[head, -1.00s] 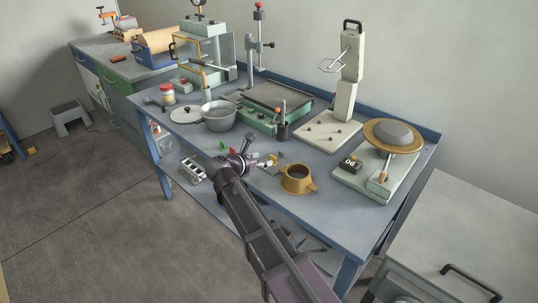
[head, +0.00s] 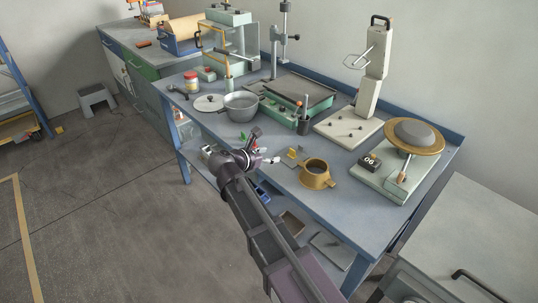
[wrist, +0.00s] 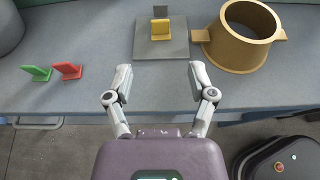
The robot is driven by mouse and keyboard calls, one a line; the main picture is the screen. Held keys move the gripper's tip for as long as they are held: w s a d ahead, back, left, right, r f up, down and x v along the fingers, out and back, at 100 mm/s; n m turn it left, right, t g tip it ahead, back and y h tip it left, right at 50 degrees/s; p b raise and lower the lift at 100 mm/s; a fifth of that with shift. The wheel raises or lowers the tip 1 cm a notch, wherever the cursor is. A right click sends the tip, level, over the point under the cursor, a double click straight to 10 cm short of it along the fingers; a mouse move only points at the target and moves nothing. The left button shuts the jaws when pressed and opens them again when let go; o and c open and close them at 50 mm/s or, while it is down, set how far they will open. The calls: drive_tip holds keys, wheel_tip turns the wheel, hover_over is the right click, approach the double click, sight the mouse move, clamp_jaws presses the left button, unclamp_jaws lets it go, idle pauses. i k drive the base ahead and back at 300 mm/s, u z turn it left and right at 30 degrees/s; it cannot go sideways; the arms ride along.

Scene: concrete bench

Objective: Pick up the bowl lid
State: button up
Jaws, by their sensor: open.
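The bowl lid (head: 208,102) is a pale round disc with a small dark knob. It lies flat on the blue-grey bench, left of the grey metal bowl (head: 241,107) in the head view. My gripper (head: 262,148) is over the front edge of the bench, to the right of and nearer than the lid and bowl. In the wrist view my gripper (wrist: 157,82) is open, with nothing between its fingers. The lid is not in the wrist view; only part of the grey bowl (wrist: 8,25) shows at the top left.
A brass-coloured ring pot (head: 316,174) stands right of my gripper. Green (wrist: 37,73) and red (wrist: 68,69) clips and a yellow piece (wrist: 160,28) on a grey plate stand near the front edge. A red-lidded jar (head: 191,81) stands behind the lid.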

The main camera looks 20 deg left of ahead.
sight(212, 102)
drive_tip(key=u, duration=4.75)
drive_tip(key=i, duration=0.1)
drive_tip(key=z, duration=3.25)
